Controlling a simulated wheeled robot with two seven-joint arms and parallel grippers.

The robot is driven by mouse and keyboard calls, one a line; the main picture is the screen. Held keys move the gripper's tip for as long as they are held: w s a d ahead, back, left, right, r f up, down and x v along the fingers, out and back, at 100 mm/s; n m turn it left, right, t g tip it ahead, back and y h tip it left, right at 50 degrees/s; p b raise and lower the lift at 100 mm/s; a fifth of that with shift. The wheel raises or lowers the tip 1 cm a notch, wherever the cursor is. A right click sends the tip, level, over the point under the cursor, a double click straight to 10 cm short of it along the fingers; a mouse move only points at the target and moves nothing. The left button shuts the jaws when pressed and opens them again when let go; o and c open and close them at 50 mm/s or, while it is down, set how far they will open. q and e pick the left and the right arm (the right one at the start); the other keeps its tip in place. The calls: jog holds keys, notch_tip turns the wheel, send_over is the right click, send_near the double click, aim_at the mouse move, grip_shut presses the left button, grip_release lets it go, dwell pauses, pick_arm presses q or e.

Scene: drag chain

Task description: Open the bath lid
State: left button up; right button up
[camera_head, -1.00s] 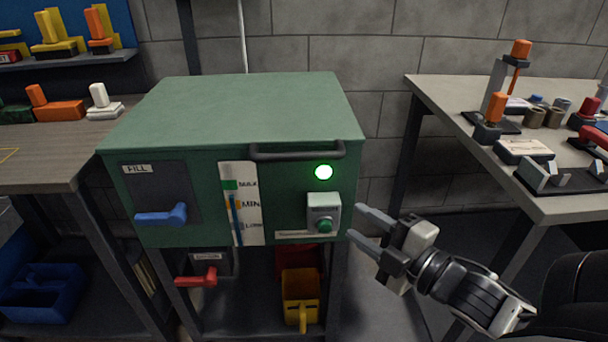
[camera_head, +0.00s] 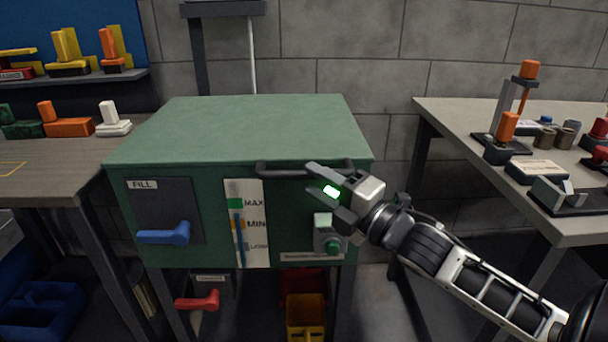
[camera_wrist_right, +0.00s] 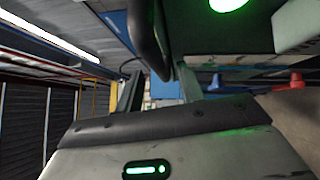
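The green bath cabinet (camera_head: 150,222) stands in the middle of the head view with its flat green lid (camera_head: 240,125) closed. A dark bar handle (camera_head: 280,171) runs along the lid's front edge; it also shows in the right wrist view (camera_wrist_right: 145,35). My right gripper (camera_head: 323,180) is open at the right end of the handle, its fingers pointing left, one near the handle's height and one lower. The handle appears close to the fingers, but I cannot tell whether they touch. The green lamp (camera_wrist_right: 228,4) glows in the right wrist view. My left gripper is out of view.
On the cabinet front are a blue lever (camera_head: 165,235), a level gauge (camera_head: 246,222) and a green button box (camera_head: 329,236). A red lever (camera_head: 198,300) sits below. Workbenches stand at left (camera_head: 50,165) and right (camera_head: 440,120), with tools on them.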

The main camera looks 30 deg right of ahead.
aim_at(309, 177)
jog(key=shift+x, duration=1.9)
grip_shut()
